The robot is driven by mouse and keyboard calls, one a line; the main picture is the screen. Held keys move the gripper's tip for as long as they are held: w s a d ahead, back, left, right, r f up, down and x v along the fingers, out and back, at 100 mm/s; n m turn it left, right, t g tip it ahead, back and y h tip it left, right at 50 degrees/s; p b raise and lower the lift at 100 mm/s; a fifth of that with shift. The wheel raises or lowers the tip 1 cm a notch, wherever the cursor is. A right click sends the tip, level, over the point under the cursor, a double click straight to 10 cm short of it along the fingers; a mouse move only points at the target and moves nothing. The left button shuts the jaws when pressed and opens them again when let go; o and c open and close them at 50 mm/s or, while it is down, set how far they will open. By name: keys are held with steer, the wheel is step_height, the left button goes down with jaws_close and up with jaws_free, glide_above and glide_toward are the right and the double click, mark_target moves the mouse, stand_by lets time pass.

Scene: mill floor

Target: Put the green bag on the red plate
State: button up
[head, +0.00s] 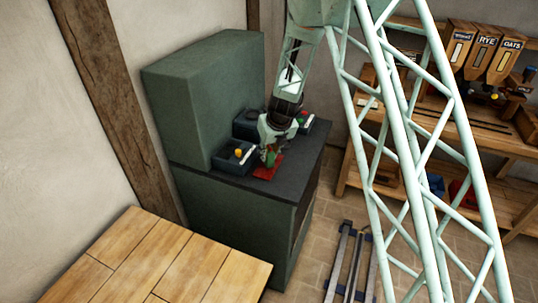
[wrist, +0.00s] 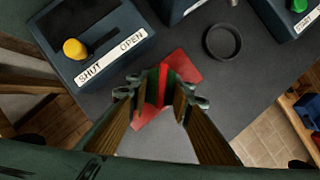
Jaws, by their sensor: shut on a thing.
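The green bag (wrist: 152,88) shows in the wrist view between my two fingers, with a red stripe down its side. My gripper (wrist: 162,93) is shut on it. The red plate (wrist: 186,66) lies flat on the dark worktop under the bag, showing on both sides of my fingers. In the head view my gripper (head: 271,147) points down over the red plate (head: 265,172), and the green bag (head: 269,158) shows small at its tip. I cannot tell whether the bag touches the plate; its underside is hidden.
A box with a yellow knob, marked SHUT and OPEN (wrist: 100,42), stands left of the plate. A dark ring (wrist: 222,41) and a box with a green button (wrist: 291,17) are to the right. A wooden table (head: 175,262) is in front; shelves (head: 460,125) stand right.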

steer(key=o, duration=1)
steer(key=shift+f, duration=0.1)
steer(key=shift+c, duration=0.2)
steer(key=shift+r, duration=0.2)
steer(key=p+v, duration=0.3)
steer(key=v, duration=0.9)
steer(key=shift+s+d, duration=0.1)
